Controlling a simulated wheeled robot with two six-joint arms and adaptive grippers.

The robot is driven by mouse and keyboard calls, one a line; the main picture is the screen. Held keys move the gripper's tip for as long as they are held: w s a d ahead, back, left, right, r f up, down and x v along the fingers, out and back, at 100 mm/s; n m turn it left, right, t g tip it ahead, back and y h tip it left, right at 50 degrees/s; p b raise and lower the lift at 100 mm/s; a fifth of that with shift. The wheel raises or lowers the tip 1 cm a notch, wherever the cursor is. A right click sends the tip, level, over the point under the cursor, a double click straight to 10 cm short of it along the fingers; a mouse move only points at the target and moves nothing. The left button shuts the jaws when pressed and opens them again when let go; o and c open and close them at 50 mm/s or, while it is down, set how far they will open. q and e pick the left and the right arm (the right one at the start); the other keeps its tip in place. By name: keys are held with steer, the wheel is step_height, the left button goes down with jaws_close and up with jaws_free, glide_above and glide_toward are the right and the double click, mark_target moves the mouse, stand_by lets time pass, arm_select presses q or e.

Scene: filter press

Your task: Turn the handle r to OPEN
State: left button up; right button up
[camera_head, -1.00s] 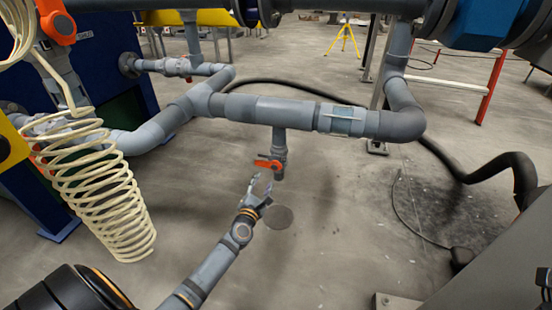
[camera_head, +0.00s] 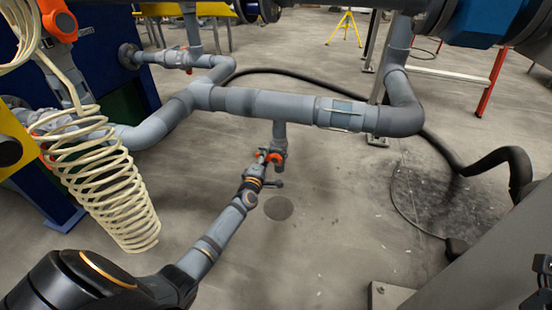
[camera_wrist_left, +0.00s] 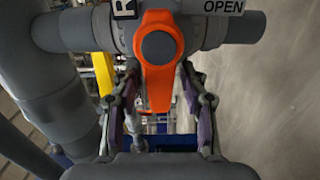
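The handle r is an orange lever (camera_wrist_left: 158,85) on a grey valve under the pipe. In the left wrist view it points down the picture. In the head view the orange handle (camera_head: 276,156) shows only in part, behind my left gripper (camera_head: 264,163). My left gripper is open, with one finger on each side of the lever. Gaps show between the lever and both fingers in the left wrist view. My right gripper is not in view.
Grey pipework (camera_head: 265,104) runs above the valve. A cream coiled hose (camera_head: 115,190) hangs at the left. A black hose (camera_head: 470,165) lies at the right. The concrete floor below the valve is mostly clear, with a round dark cover (camera_head: 278,208).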

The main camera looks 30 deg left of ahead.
arm_select(q)
jaws_close()
steer(key=shift+d+f+n+b, duration=0.1)
steer(key=shift+f+n+b, duration=0.45)
steer(key=shift+n+b, duration=0.3)
steer(key=shift+f+n, duration=0.2)
steer(key=shift+n, duration=0.95)
steer(key=d+n+b, duration=0.1)
steer(key=n+b, duration=0.1)
steer(key=n, duration=0.3)
steer(key=d+f+n+b, duration=0.1)
steer(key=n+b, duration=0.1)
steer(key=n, duration=0.3)
steer(key=w+d+f+n+b, duration=0.1)
steer(key=d+n+b, duration=0.1)
steer(key=n, duration=0.3)
steer(key=shift+d+f, duration=0.1)
steer(key=shift+f, duration=0.15)
steer(key=o, duration=0.5)
jaws_free()
